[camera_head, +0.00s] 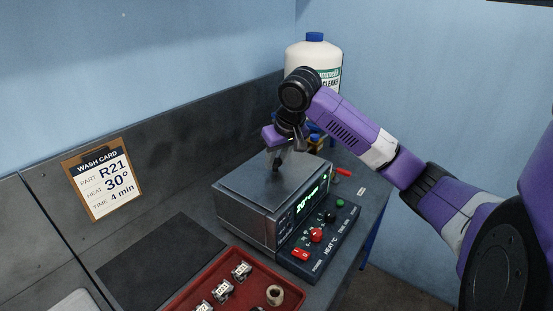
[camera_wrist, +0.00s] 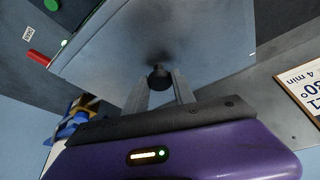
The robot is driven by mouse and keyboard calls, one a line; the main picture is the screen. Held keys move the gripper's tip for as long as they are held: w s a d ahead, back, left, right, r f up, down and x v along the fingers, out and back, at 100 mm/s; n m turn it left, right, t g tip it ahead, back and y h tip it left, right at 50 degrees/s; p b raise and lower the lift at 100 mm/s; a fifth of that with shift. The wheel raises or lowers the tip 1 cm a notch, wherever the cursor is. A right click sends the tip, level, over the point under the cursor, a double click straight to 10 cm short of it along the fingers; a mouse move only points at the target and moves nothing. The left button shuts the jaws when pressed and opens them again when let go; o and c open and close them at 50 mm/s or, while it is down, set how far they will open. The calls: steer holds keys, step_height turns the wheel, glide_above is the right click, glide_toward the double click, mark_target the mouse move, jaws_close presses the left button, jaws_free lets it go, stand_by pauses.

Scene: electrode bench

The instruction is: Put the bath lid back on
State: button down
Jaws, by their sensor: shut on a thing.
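The grey metal bath lid (camera_head: 250,184) lies over the top of the bath (camera_head: 244,222), roughly lined up with it. I cannot tell whether a small gap is left under it. In the wrist view the lid (camera_wrist: 205,50) fills the middle, with its black knob (camera_wrist: 160,77) between my fingertips. My gripper (camera_head: 277,163) points down from above and is shut on that knob; its fingers also show in the wrist view (camera_wrist: 162,88). The bath's far side is hidden.
The control panel (camera_head: 322,240) with knobs and a red switch is on the bath's right front. A red tray (camera_head: 181,298) with small labelled parts lies in front. A white cleaner bottle (camera_head: 302,54) stands behind. A wash card (camera_head: 97,179) is at left.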

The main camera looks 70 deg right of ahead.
steer(key=shift+f, duration=0.2)
steer(key=shift+c, duration=2.4)
jaws_free()
steer(key=shift+r+p, duration=2.9)
steer(key=shift+r, duration=0.65)
steer(key=shift+w, duration=0.1)
